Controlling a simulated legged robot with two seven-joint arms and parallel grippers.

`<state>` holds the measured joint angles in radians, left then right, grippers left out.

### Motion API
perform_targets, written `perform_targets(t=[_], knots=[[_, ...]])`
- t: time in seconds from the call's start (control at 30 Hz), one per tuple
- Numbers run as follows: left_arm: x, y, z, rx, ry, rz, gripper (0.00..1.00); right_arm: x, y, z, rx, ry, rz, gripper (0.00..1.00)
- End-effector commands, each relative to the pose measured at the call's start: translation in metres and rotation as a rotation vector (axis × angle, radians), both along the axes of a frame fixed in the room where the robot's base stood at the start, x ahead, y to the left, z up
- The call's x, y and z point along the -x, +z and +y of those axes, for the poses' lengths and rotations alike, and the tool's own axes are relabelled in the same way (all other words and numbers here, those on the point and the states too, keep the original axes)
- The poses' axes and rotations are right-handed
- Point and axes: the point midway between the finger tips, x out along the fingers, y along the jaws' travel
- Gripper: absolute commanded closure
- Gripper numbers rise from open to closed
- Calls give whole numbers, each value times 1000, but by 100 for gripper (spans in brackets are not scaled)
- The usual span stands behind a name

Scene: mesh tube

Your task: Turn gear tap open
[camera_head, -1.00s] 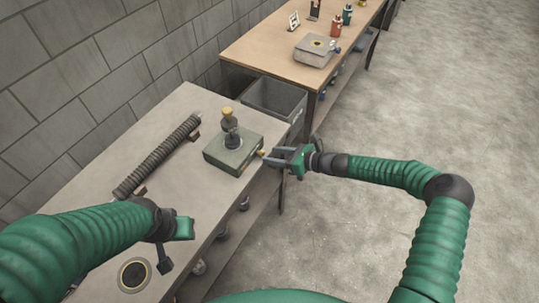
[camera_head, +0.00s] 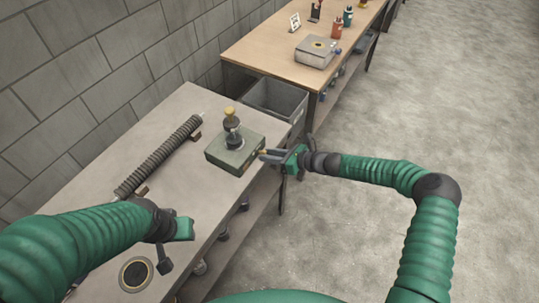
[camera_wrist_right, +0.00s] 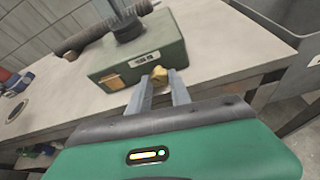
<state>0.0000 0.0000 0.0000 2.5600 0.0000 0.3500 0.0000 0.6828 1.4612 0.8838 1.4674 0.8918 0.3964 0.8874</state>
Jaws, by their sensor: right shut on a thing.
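The gear tap is a green box (camera_head: 236,149) with a dark post and a yellow top knob (camera_head: 230,111), standing on the near table. A small brass tap handle (camera_wrist_right: 159,75) sticks out of its front face in the right wrist view. My right gripper (camera_head: 264,154) is at that face, and its two fingers (camera_wrist_right: 160,84) are shut on the brass handle from both sides. In the head view the fingers mostly hide the handle. My left gripper (camera_head: 165,262) hangs over the near part of the table, away from the box; its finger opening does not show clearly.
A dark ribbed mesh tube (camera_head: 160,155) lies on the table (camera_head: 195,100) left of the box. A round black disc (camera_head: 136,274) lies near the front. A grey bin (camera_head: 275,100) stands behind the box. A wooden table (camera_head: 270,50) beyond holds a grey box and bottles.

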Motion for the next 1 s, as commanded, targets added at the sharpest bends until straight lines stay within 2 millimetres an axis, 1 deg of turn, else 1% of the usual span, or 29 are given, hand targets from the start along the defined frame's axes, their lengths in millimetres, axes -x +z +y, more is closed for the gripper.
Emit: perform_targets(t=[0.17, 0.33, 0.4, 0.5, 0.73, 0.77, 0.9, 1.0], knots=[[0, -5, 0, 0, 0, 0, 64, 0, -2, 0, 56, -5, -84, 100], [0, -22, 0, 0, 0, 0, 64, 2, -6, 2, 163, -4, -232, 100], [0, -25, 0, 0, 0, 0, 64, 2, -4, 2, 194, -3, -274, 100], [0, -25, 0, 0, 0, 0, 64, 1, -1, 1, 219, -3, -300, 100], [0, -24, 0, 0, 0, 0, 64, 1, 0, 1, 220, -2, -300, 100], [0, -24, 0, 0, 0, 0, 64, 1, 0, 1, 220, -2, -300, 73], [0, -24, 0, 0, 0, 0, 64, 2, 0, 2, 218, -2, -300, 55], [0, -24, 0, 0, 0, 0, 64, 2, 0, 2, 218, -1, -300, 54]])
